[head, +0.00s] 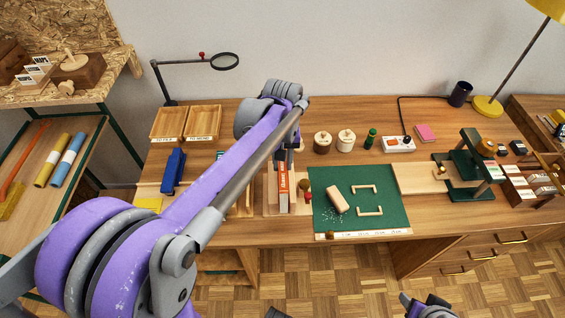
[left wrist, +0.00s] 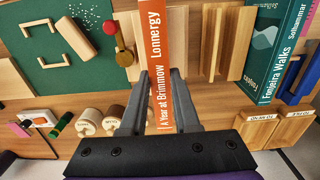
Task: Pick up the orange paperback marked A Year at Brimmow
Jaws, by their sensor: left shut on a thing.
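The orange paperback (head: 283,192), marked A Year at Brimmow and Lonnergy, stands upright at a wooden stand on the desk. It also shows in the left wrist view (left wrist: 154,45), its spine lettering readable. I cannot tell whether the book is clear of the stand. My right arm's end (head: 428,306) shows at the bottom edge, its jaws unclear.
A green mat (head: 395,187) with wooden pieces lies right of the book. A teal book (left wrist: 272,50), Fonjeira Walks, stands in the neighbouring slot. A blue stapler-like tool (head: 173,172) is at left.

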